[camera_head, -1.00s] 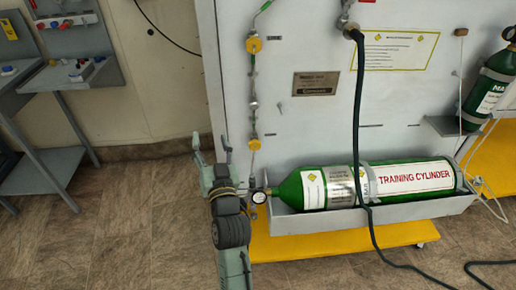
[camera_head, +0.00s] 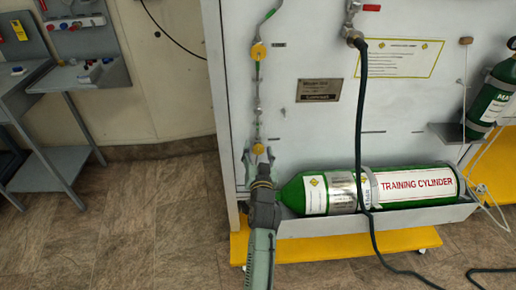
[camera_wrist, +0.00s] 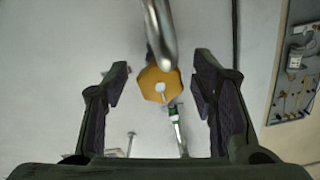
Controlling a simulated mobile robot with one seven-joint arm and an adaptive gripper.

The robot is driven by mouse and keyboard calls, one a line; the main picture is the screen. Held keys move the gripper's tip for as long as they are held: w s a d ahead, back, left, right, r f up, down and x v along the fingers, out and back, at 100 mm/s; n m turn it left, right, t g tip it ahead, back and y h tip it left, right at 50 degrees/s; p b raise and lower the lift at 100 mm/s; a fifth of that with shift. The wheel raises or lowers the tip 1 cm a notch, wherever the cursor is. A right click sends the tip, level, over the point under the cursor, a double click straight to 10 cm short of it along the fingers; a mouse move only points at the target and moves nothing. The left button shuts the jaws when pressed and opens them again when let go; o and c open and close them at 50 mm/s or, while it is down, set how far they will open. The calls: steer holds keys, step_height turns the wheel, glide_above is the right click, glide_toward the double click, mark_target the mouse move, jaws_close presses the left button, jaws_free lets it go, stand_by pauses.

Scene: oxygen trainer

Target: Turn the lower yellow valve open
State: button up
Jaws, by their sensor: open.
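The lower yellow valve (camera_head: 258,149) is a small knob on the thin vertical pipe line, low on the grey panel's left side. In the wrist view the yellow valve (camera_wrist: 152,91) shows as an octagonal knob with a pale centre and slot. My gripper (camera_head: 258,157) is open around it in the picture, one finger to each side. In the wrist view my gripper (camera_wrist: 162,68) has clear gaps between both fingers and the knob. A metal pipe crosses the knob's top edge there. The upper yellow valve (camera_head: 258,51) sits higher on the same line.
The green training cylinder (camera_head: 420,183) lies in a grey tray just right of my gripper. A dark hose (camera_head: 362,120) hangs down the panel onto the floor. A yellow base (camera_head: 330,246) juts out below. A grey workbench (camera_head: 75,75) stands at the left, with bare floor between.

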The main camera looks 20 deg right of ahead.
steer(key=shift+w+d, duration=0.1)
steer(key=shift+w, duration=0.3)
steer(key=shift+c, duration=0.2)
